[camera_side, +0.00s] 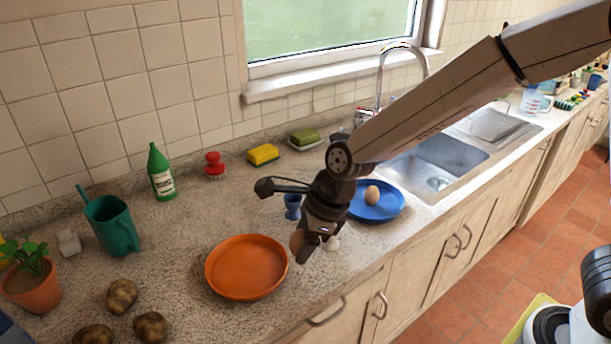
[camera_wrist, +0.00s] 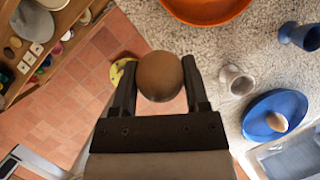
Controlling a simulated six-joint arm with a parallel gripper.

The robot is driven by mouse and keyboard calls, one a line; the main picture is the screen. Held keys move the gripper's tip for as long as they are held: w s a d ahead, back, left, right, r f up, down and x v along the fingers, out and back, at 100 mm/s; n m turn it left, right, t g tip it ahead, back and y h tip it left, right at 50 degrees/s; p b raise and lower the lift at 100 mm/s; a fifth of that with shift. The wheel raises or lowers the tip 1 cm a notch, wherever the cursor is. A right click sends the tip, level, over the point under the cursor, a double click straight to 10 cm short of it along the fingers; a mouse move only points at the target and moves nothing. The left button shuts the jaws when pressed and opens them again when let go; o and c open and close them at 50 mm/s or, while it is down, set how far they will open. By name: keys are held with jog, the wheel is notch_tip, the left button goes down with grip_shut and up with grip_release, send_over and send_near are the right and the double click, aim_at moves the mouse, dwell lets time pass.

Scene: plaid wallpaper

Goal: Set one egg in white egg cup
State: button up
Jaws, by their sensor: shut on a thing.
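My gripper (camera_wrist: 159,92) is shut on a brown egg (camera_wrist: 159,75), which sits between the two fingertips in the wrist view. In the side view my gripper (camera_side: 310,236) is above the counter, right of the orange plate, and the held egg (camera_side: 296,240) shows partly beside the fingers. The white egg cup (camera_wrist: 236,79) is on the counter just right of the held egg in the wrist view. In the side view the white egg cup (camera_side: 333,243) is mostly hidden behind my gripper. Another egg (camera_side: 372,195) lies on the blue plate (camera_side: 392,209).
A blue egg cup (camera_side: 293,206) stands behind my gripper. The orange plate (camera_side: 247,267) is empty at the left. Several potatoes (camera_side: 122,296), a green watering can (camera_side: 112,224) and a green bottle (camera_side: 161,173) are further left. The sink (camera_side: 438,165) lies right of the blue plate.

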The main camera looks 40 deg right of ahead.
jog(key=shift+w+d+r, duration=0.35)
jog(key=shift+d, duration=0.25)
jog(key=w+d+f, duration=0.2)
jog(key=w+d, duration=0.1)
jog(key=d, duration=0.3)
jog(key=w+d+f, duration=0.2)
jog(key=w+d, duration=0.2)
jog(key=d, duration=0.3)
jog(key=shift+d+f, duration=0.15)
jog(key=shift+d, duration=0.1)
jog(key=shift+w+f, duration=0.1)
jog(key=shift+f, duration=0.1)
dwell(0.5)
jog(key=shift+f, duration=0.85)
jog(key=shift+f, duration=1.15)
dwell(1.7)
jog(key=o, duration=0.8)
